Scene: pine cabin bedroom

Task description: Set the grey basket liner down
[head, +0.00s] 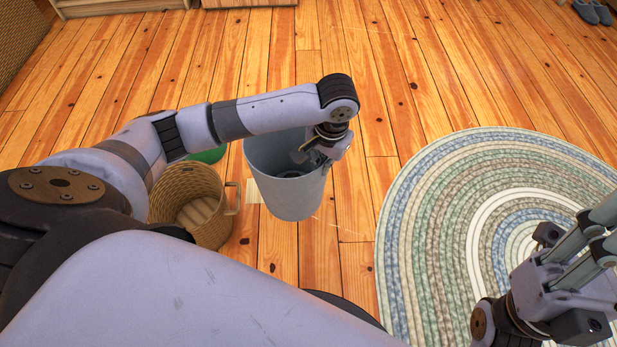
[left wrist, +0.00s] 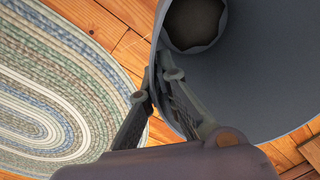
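The grey basket liner (head: 288,196) is a tall, tapered tub that stands upright to the right of the wicker basket (head: 228,232). My left gripper (head: 323,158) is at the liner's right rim. In the left wrist view its two fingers (left wrist: 158,88) straddle the wall of the liner (left wrist: 250,85), one inside and one outside, pinching the rim. A dark round shape shows deep inside the liner; I cannot tell what it is. I cannot tell whether the liner's base touches the floor. My right gripper (head: 592,240) is at the right edge, its fingertips partly cut off.
A green object (head: 208,155) shows partly behind my left arm. A braided oval rug (head: 430,225) lies to the right. Blue slippers (head: 592,12) are at the far right. The plank floor (head: 350,240) between liner and rug is clear.

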